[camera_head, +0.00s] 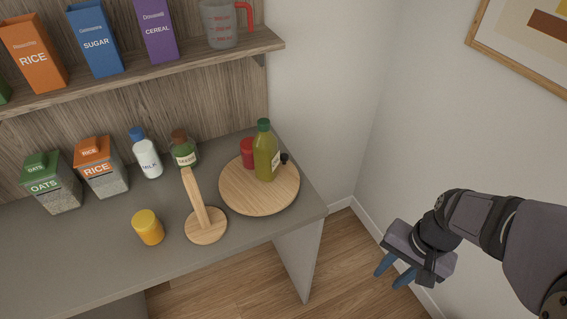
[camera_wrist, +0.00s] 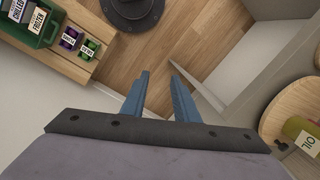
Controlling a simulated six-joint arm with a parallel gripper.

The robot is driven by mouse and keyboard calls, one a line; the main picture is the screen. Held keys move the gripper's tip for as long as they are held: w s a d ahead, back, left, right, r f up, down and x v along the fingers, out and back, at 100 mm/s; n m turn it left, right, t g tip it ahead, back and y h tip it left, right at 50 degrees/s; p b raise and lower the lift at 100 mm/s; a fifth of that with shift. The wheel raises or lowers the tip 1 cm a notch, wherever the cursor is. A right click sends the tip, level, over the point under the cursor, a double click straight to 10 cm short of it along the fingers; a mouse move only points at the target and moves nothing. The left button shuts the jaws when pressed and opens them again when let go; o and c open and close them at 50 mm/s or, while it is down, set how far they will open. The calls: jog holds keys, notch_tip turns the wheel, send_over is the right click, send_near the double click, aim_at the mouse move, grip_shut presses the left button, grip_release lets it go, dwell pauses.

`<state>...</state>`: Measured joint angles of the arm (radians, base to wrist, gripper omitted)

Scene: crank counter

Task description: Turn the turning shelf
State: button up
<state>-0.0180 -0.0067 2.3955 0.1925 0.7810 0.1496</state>
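The turning shelf (camera_head: 236,198) is a round, light wooden disc at the right end of the grey counter. A green-yellow oil bottle (camera_head: 265,155) and a red container (camera_head: 247,153) stand on it, the bottle partly hiding the container. A small black knob (camera_head: 284,157) shows at its right back edge. In the wrist view the turning shelf (camera_wrist: 284,100) is cut off at the right edge. My gripper (camera_head: 388,279) is right of the counter, over the floor side, apart from the shelf. Its blue fingers (camera_wrist: 159,76) are spread with nothing between them.
A wooden stand with a tilted-looking post (camera_head: 206,227) is close left of the turning shelf. A wall shelf (camera_head: 150,68) runs above. The wall is beyond my gripper.

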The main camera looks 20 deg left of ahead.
jog(key=w+a+f+m+y+b, duration=0.2)
jog(key=w+a+m+y+b, duration=0.3)
jog(key=w+a+m, duration=0.65)
jog(key=m+t+y+b, duration=0.2)
jog(key=m+y, duration=0.3)
jog(key=y, duration=0.2)
send_near(287, 157)
jog(key=a, duration=0.1)
jog(key=shift+p+x, duration=0.85)
jog(key=shift+x, duration=3)
jog(key=shift+w+d+f, duration=0.1)
jog(key=shift+w, duration=0.05)
grip_shut()
